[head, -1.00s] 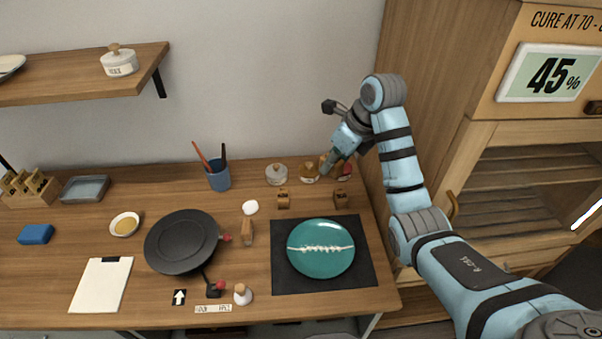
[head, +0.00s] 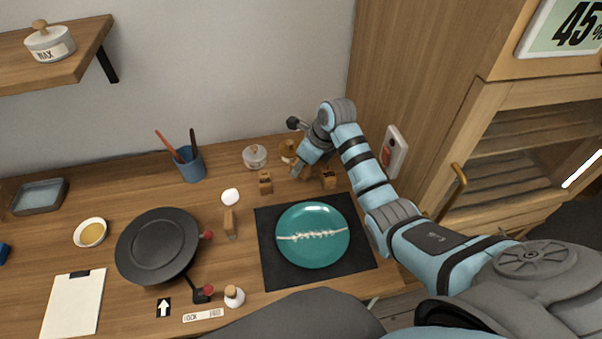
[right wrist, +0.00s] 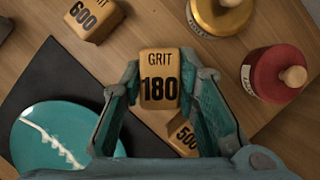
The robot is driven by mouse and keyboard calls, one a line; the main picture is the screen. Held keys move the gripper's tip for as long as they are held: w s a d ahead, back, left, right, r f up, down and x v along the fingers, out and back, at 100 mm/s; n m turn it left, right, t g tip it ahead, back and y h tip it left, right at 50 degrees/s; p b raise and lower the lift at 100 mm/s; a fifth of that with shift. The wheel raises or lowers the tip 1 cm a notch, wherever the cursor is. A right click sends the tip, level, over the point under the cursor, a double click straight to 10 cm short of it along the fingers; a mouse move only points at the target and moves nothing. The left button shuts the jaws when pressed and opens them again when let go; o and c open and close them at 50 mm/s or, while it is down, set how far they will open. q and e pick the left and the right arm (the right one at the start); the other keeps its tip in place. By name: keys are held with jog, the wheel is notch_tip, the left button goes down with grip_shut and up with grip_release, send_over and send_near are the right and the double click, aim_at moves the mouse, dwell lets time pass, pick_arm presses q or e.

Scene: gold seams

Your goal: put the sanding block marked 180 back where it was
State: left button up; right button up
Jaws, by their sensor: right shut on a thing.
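My right gripper (head: 298,172) is shut on the sanding block marked 180 (right wrist: 160,78), with one finger on each side of it in the right wrist view. The block's GRIT 180 face is turned to the wrist camera. The block looks closer to the camera than the block marked 500 (right wrist: 184,134), which it partly overlaps in that view; its exact height over the worktop is unclear. The block marked 600 (right wrist: 92,18) lies at the upper left there. In the head view, small wooden blocks stand left (head: 265,183) and right (head: 328,178) of the gripper. My left gripper is not in view.
A teal plate with a pale seam (head: 313,250) lies on a dark mat (head: 272,272) in front. A gold jar (right wrist: 220,12) and a red jar (right wrist: 272,75) stand close by. A wooden cabinet (head: 420,90) borders the right. A white pot (head: 254,157) stands behind the left block.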

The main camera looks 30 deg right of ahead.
aim_at(302, 174)
notch_tip(302, 174, down, 3)
jog(key=shift+f, duration=0.15)
jog(key=shift+s+r, duration=0.2)
jog(key=shift+s, duration=0.05)
jog(key=shift+f, duration=0.2)
jog(key=o, duration=1)
jog(key=shift+w, duration=0.1)
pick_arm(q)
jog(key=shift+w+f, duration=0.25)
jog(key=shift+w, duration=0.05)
pick_arm(e)
jog(key=shift+o, duration=0.2)
